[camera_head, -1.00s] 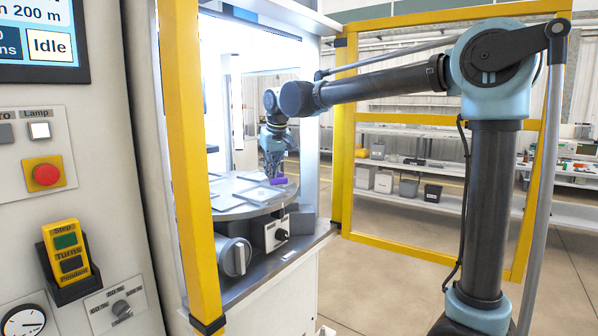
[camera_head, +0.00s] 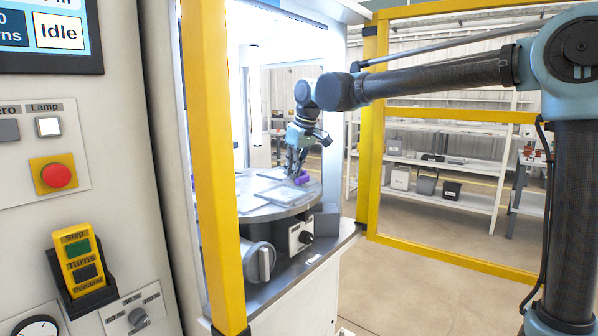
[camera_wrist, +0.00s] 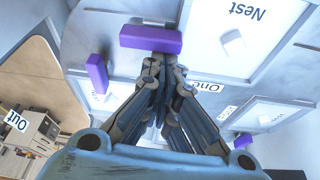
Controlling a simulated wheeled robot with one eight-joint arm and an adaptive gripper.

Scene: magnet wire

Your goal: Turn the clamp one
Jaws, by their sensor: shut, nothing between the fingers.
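My gripper (camera_head: 292,173) is low over the round grey table (camera_head: 250,213) inside the machine. Its fingers are together in the wrist view (camera_wrist: 157,60), with nothing between them. A purple bar (camera_wrist: 150,38) lies across the view right at the fingertips; whether they touch it I cannot tell. In the head view a purple piece (camera_head: 301,178) shows just right of the fingers. Two more purple bars show in the wrist view, one at left (camera_wrist: 97,73) and one at lower right (camera_wrist: 243,140). A label "One" (camera_wrist: 205,85) reads upside down right of the fingers. Which bar it names is unclear.
A white plate marked "Nest" (camera_wrist: 258,15) lies beyond the fingers. A yellow post (camera_head: 212,160) and a yellow-framed door (camera_head: 372,120) flank the opening. A box with a black knob (camera_head: 300,236) and a round grey handle (camera_head: 262,262) sit below the table. The control panel is at left.

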